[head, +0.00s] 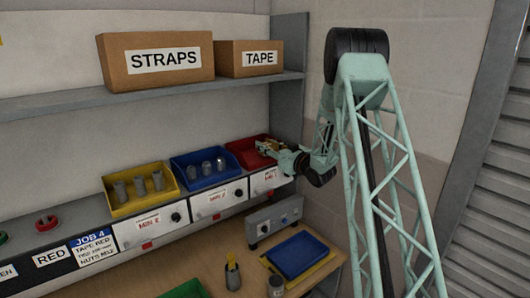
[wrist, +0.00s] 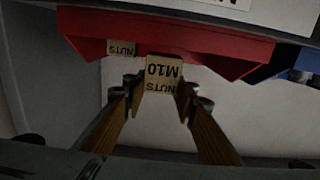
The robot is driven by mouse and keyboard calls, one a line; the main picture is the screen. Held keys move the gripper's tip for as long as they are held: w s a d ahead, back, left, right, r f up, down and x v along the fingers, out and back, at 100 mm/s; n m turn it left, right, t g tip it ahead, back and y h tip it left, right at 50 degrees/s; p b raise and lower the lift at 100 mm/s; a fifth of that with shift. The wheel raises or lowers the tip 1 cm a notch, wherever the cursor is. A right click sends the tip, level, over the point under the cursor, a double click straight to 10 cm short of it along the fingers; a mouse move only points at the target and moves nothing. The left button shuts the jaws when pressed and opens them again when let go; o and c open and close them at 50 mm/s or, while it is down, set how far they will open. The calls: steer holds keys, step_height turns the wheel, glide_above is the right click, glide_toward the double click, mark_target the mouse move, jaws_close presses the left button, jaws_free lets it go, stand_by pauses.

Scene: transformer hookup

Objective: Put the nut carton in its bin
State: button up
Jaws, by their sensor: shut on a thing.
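The nut carton (wrist: 163,72) is a small tan box with dark print that seems to read "M10 NUTS", upside down in the wrist view. My gripper (wrist: 160,90) is shut on it, one finger on each side. The red bin (wrist: 225,50) lies just beyond the carton in the wrist view. Another tan carton marked "NUTS" (wrist: 121,49) shows at that bin. In the head view my gripper (head: 267,148) is at the red bin (head: 238,149), at the shelf's right end. I cannot tell whether the held carton touches the bin.
A blue bin (head: 181,177) and a yellow bin (head: 121,205) with grey cylinders stand left of the red bin. An upper shelf (head: 60,104) with STRAPS (head: 112,77) and TAPE (head: 233,70) boxes hangs above. A wall panel (head: 289,95) closes the right end.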

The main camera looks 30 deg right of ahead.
steer(key=shift+f+p, duration=0.35)
steer(key=shift+f, duration=1.25)
steer(key=shift+f, duration=0.1)
steer(key=o, duration=1)
steer(key=s, duration=0.4)
steer(key=s+d+b, duration=0.1)
steer(key=s, duration=0.3)
steer(key=s+d+b, duration=0.1)
steer(key=s, duration=0.2)
steer(key=shift+s, duration=0.4)
